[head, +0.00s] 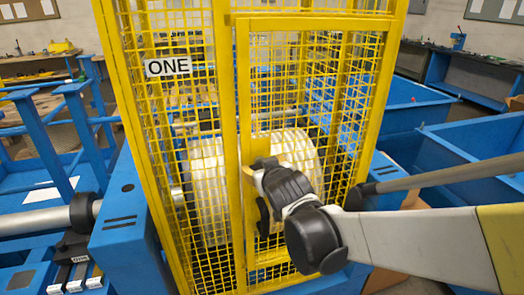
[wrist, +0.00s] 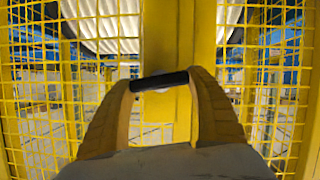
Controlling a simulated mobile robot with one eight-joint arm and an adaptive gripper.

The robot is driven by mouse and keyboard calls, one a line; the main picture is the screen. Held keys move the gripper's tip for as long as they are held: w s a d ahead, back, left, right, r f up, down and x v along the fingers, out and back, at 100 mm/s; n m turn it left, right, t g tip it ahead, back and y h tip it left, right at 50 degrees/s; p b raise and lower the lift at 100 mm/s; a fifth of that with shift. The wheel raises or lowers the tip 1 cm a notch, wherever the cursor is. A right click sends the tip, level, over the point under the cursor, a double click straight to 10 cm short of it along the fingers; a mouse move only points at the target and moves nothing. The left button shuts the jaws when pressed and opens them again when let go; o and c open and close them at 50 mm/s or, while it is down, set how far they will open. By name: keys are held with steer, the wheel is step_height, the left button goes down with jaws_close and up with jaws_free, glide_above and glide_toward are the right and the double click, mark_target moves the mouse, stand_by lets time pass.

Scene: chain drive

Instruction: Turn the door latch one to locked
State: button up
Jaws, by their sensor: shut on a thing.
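The yellow mesh cage carries a white sign reading ONE (head: 168,66). Its framed mesh door (head: 242,110) faces me and looks closed against the post. The latch (wrist: 160,81) is a short black bar in the wrist view, lying almost level with its right end slightly higher, in front of the yellow door frame. My gripper (wrist: 162,84) is shut on the latch, with one finger at each end of the bar. In the head view my gripper (head: 262,172) is at the door's left edge and hides the latch there.
A large pale ribbed drum (head: 212,190) stands behind the mesh. Blue bins (head: 480,160) are at the right and blue machine frames (head: 125,215) at the left. Yellow mesh surrounds my gripper closely on both sides.

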steer(key=n, duration=0.1)
steer(key=n+h, duration=0.1)
steer(key=shift+a+f+n+t+h+b, duration=0.1)
steer(key=shift+a+n+t+h+b, duration=0.05)
steer(key=shift+n+t+h+b, duration=0.2)
steer(key=shift+f+n+t+h+b, duration=0.1)
steer(key=shift+n+t+h+b, duration=0.45)
steer(key=shift+n, duration=0.7)
steer(key=n+h+b, duration=0.1)
steer(key=n, duration=0.1)
steer(key=n+t+b, duration=0.1)
steer(key=n, duration=0.1)
steer(key=shift+a+f+t+h+b, duration=0.1)
steer(key=shift+f+t+h+b, duration=0.05)
steer(key=shift+t+h+b, duration=0.2)
steer(key=shift+n+t+b, duration=0.55)
steer(key=shift+n+b, duration=0.2)
steer(key=shift+n, duration=0.65)
steer(key=o, duration=1.2)
steer(key=shift+s, duration=0.15)
